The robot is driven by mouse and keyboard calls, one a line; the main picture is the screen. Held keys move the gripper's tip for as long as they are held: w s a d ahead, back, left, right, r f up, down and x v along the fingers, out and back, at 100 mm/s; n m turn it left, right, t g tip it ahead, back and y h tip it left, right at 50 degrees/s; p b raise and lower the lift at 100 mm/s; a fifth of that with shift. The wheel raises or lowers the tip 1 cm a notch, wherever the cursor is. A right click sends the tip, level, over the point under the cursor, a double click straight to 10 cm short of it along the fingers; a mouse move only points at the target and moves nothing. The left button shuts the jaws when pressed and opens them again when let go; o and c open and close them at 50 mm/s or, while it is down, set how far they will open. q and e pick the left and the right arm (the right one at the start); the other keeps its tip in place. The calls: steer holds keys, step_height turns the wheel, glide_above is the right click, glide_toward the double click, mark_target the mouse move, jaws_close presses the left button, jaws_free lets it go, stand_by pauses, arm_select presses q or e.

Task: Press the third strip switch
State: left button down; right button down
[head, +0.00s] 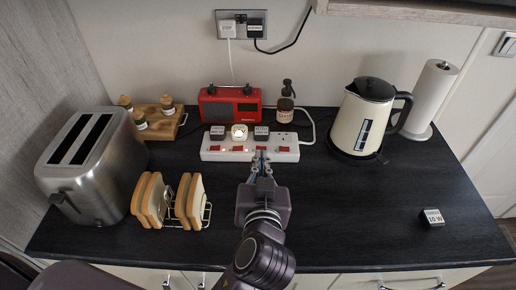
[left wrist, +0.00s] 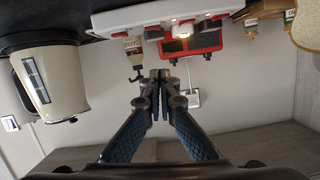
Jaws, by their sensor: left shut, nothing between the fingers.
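The white power strip (head: 250,155) lies on the dark counter with a row of red switches along its front edge. Three of its sockets hold plugs, one with a bright glow, and the right socket is empty. My left gripper (head: 261,160) is shut and empty at the strip's front edge, by the third switch from the left, which its fingertips partly hide. I cannot tell whether they touch it. The left wrist view, upside down, shows the shut fingers (left wrist: 160,76) and the strip (left wrist: 150,14) with some switches. My right gripper is not in view.
A red radio (head: 230,103) and small bottle (head: 285,110) stand behind the strip. A toaster (head: 90,165) and toast rack (head: 206,213) are left. A kettle (head: 362,118) and paper roll (head: 428,98) are right. A small block (head: 432,217) lies front right; the counter's front middle-right is clear.

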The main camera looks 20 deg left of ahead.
arm_select(q)
steer(key=p, duration=0.3)
glide_above(258, 147)
steer(key=s+d, duration=0.1)
steer(key=s, duration=0.1)
step_height(258, 147, down, 2)
steer(key=f, duration=0.3)
steer(key=shift+s+a+f+p, duration=0.1)
steer(key=shift+s+f+p, duration=0.2)
steer(key=shift+f, duration=0.4)
